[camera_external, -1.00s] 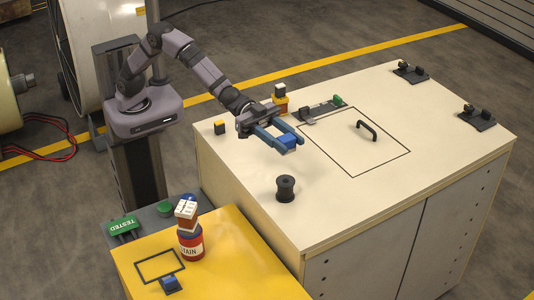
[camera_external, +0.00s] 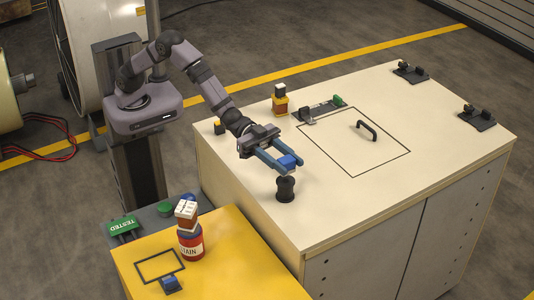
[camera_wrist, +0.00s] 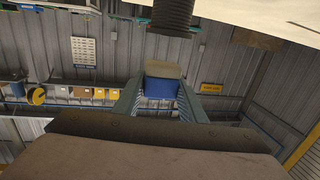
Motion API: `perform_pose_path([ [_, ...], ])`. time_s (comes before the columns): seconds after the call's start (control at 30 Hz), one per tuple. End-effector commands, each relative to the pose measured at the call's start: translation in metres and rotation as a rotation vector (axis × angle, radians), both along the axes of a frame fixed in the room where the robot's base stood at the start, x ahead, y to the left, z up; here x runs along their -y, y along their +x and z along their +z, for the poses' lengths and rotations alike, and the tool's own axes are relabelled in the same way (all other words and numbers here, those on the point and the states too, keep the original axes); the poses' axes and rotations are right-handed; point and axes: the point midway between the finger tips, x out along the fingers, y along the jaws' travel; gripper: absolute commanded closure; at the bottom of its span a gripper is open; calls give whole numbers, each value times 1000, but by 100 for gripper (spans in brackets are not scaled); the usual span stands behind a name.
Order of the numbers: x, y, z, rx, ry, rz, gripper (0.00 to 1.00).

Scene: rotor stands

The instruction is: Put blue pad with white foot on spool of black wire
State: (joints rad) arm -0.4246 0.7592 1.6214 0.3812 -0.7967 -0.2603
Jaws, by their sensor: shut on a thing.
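My gripper (camera_external: 290,166) is shut on the blue pad (camera_external: 288,161), which sits between the fingertips above the cream worktop. In the wrist view the pad (camera_wrist: 160,88) shows its blue body with a pale foot (camera_wrist: 163,69) beyond it, between both fingers. The black wire spool (camera_external: 285,191) stands upright on the worktop near its front left part. In the external view the pad appears just above and behind the spool's top, apart from it. The ribbed spool also shows at the top of the wrist view (camera_wrist: 172,14).
A stack of small blocks (camera_external: 279,100) and a yellow-topped block (camera_external: 219,127) stand at the worktop's back left. A black handle (camera_external: 367,130) rises from the outlined panel. A yellow table (camera_external: 230,270) in front carries a red can (camera_external: 190,246) with blocks on it.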

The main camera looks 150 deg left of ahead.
Motion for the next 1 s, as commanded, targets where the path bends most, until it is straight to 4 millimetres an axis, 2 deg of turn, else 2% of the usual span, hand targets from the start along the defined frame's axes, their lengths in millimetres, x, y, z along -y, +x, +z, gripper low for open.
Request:
perform_pose_path([
  [0.1,0,0,-15,-4,-2,0,84],
  [0.27,0,0,-28,-2,0,0,84],
  [0.73,0,0,-35,-1,1,0,85],
  [0.77,0,0,-34,-1,1,0,58],
  [0.83,0,0,-34,-2,0,0,43],
  [1.0,0,0,-34,-2,0,0,43],
])
